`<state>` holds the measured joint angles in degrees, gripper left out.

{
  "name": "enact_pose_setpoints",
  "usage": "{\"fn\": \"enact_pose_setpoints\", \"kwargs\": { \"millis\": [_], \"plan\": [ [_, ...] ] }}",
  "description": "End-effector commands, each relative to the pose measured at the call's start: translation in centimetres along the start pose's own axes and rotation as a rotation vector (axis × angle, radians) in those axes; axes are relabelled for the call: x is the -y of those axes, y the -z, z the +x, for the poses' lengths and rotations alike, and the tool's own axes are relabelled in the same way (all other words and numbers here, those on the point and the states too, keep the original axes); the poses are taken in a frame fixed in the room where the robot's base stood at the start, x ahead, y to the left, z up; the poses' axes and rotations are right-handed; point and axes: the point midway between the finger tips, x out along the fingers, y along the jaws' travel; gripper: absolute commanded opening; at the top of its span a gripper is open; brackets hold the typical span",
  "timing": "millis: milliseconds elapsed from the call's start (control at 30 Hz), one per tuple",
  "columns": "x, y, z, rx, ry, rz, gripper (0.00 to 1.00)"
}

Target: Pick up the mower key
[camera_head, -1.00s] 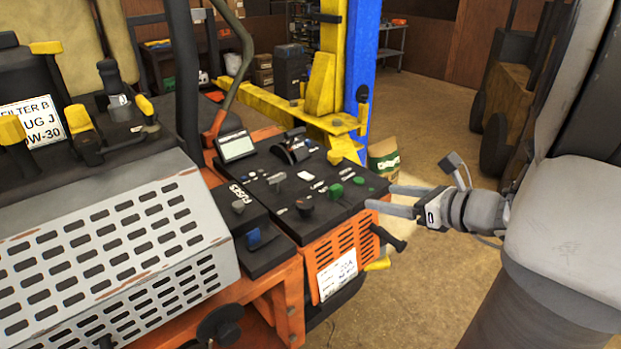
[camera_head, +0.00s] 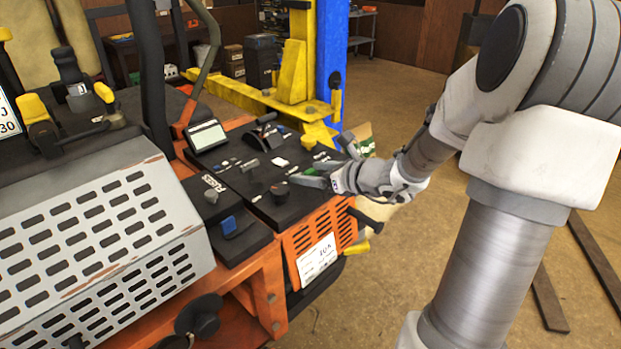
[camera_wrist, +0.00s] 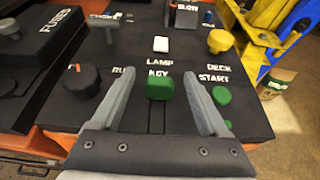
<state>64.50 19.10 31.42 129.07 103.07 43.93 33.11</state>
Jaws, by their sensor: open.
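The mower key is a green knob (camera_wrist: 160,88) on the black control panel (camera_wrist: 150,58). In the wrist view it stands under the lettering "KEY", between the two open fingers of my gripper (camera_wrist: 162,90). A gap shows on each side of it, and I see no contact. In the head view my gripper (camera_head: 308,176) reaches over the panel's right part from the right. There a green patch shows by the fingers, and the key is largely hidden.
A black knob (camera_wrist: 82,80) is left of the fingers and a green "START" knob (camera_wrist: 222,95) right. A white "LAMP" switch (camera_wrist: 161,44) is ahead. A yellow lift arm (camera_head: 235,95) and blue post (camera_head: 332,45) stand behind the panel. Open floor lies at right.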

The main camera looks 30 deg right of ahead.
Motion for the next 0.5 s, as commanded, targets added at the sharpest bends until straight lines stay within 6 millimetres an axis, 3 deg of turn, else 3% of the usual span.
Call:
{"fn": "enact_pose_setpoints", "kwargs": {
  "millis": [267, 500],
  "plan": [
    [-0.01, -0.03, 0.43, 0.0, 0.0, 0.0, 0.78],
    [-0.01, -0.02, 0.4, 0.0, 0.0, 0.0, 0.34]
  ]
}}
